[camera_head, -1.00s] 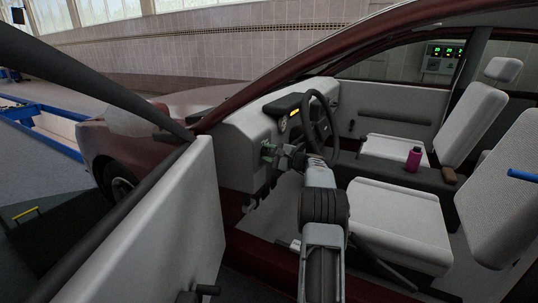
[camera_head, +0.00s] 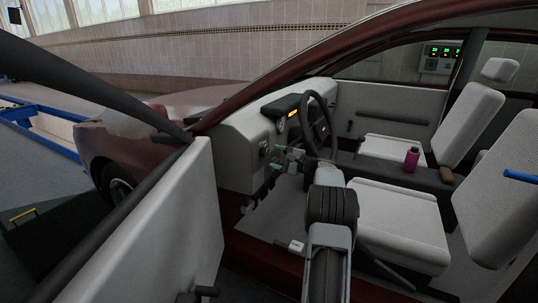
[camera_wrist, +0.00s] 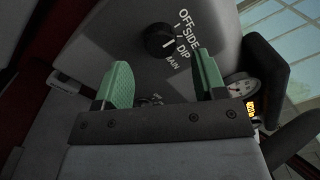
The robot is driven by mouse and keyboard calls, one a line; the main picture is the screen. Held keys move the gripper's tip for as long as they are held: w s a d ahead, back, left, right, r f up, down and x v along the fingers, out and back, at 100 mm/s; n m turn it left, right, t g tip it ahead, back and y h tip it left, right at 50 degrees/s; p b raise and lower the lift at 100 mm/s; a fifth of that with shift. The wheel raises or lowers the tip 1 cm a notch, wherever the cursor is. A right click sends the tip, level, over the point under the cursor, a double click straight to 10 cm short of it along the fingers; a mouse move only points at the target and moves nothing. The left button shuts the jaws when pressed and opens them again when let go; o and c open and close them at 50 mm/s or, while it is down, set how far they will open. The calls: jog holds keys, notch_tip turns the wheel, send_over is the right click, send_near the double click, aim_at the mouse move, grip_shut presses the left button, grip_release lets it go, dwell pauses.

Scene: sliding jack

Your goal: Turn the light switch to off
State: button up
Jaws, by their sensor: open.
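The light switch is a dark round knob (camera_wrist: 158,42) on the grey dashboard, in the upper middle of the wrist view. Beside it are the printed labels OFF, SIDE, DIP and MAIN with white tick marks. I cannot tell for sure which mark the knob points to. My gripper (camera_wrist: 162,60) is open, its two green fingers apart and nothing between them. The knob shows beyond the gap between the fingertips and looks clear of them. In the head view my gripper (camera_head: 278,158) is just off the dashboard, left of the steering wheel.
The steering wheel (camera_head: 318,125) stands close to the right of my gripper. A gauge and an orange display (camera_head: 292,114) sit behind it. The open car door (camera_head: 165,225) is at the left. A purple bottle (camera_head: 411,157) stands between the seats.

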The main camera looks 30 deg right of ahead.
jog(key=p+v, duration=0.1)
jog(key=v, duration=0.8)
jog(key=shift+s, duration=0.2)
notch_tip(320, 180, down, 8)
jog(key=s+a+g+h, duration=0.1)
jog(key=s+a+g, duration=0.1)
jog(key=g, duration=0.2)
jog(key=s+a+r+n+g+h+p, duration=0.1)
jog(key=s+a+n+g+p, duration=0.2)
jog(key=a, duration=0.4)
jog(key=s+a+r+n+g+p, duration=0.1)
jog(key=s+a+r+g+p, duration=0.1)
jog(key=s+a+g+p, duration=0.3)
jog(key=s+a+r+n+h+p, duration=0.2)
jog(key=s+a+r+n+p, duration=0.2)
jog(key=a+r+p, duration=0.2)
jog(key=s+a+r+n+h+p, duration=0.2)
jog(key=s+a+r+n+p, duration=0.2)
jog(key=a+r, duration=0.5)
jog(key=s+a+r+n+g+h+p, duration=0.1)
jog(key=s+a+r+n+p, duration=0.3)
jog(key=a+r+p, duration=0.4)
jog(key=shift+a+r+n+h, duration=0.25)
jog(key=shift+r+n+h, duration=0.45)
jog(key=shift+r+n, duration=0.15)
